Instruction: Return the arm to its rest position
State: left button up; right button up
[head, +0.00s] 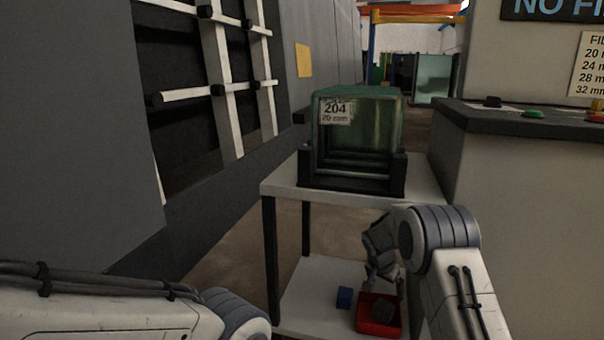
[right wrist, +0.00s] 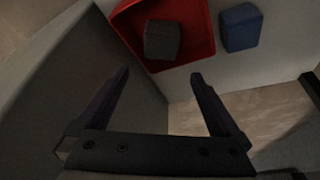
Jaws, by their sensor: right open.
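My right arm comes in from the lower right in the head view. Its right gripper (head: 384,276) points down over the lower shelf of the trolley, partly hidden by the wrist. In the right wrist view the right gripper (right wrist: 158,77) has its two fingers apart with nothing between them. My left arm crosses the bottom left corner of the head view; its gripper is out of the picture.
A white trolley (head: 281,187) holds a black rack with glass (head: 337,140) labelled 204. On its lower shelf are a red tray (head: 371,326) containing a dark block (right wrist: 161,40), and a blue block (head: 344,297). A grey cabinet (head: 530,190) stands close at right.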

jog(key=shift+s+r, duration=0.3)
jog(key=shift+r, duration=0.5)
jog(key=shift+f, duration=0.1)
